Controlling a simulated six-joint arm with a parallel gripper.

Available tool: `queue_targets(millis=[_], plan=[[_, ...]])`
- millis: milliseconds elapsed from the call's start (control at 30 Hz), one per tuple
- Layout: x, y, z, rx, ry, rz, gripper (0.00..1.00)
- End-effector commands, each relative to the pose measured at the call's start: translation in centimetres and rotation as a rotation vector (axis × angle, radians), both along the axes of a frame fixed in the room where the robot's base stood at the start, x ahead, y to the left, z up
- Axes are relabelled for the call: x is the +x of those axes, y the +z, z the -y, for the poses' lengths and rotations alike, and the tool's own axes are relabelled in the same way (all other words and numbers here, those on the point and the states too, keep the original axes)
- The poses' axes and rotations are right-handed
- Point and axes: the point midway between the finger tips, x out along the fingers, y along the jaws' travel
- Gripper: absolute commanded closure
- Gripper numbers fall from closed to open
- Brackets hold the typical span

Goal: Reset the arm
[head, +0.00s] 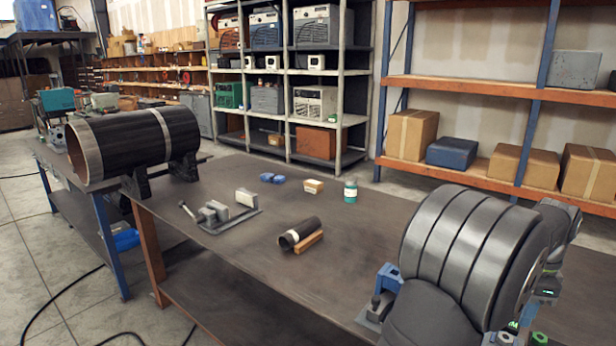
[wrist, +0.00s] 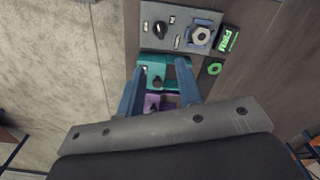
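My gripper (wrist: 165,72) shows in the wrist view as two blue fingers, spread apart with a clear gap. A teal part (wrist: 165,77) and a purple part (wrist: 157,102) show in the gap; the teal one runs behind the fingers. I see nothing clamped. A large black pipe (head: 130,140) rests on dark supports at the left.
A blue fixture (head: 388,278) stands close to my arm.

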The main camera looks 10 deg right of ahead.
Motion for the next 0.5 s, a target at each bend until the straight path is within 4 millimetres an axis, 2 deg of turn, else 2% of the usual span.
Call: queue_targets(millis=[500], plan=[[0.0, -10.4, -0.1, 0.004, 0.000, -0.003, 0.67]])
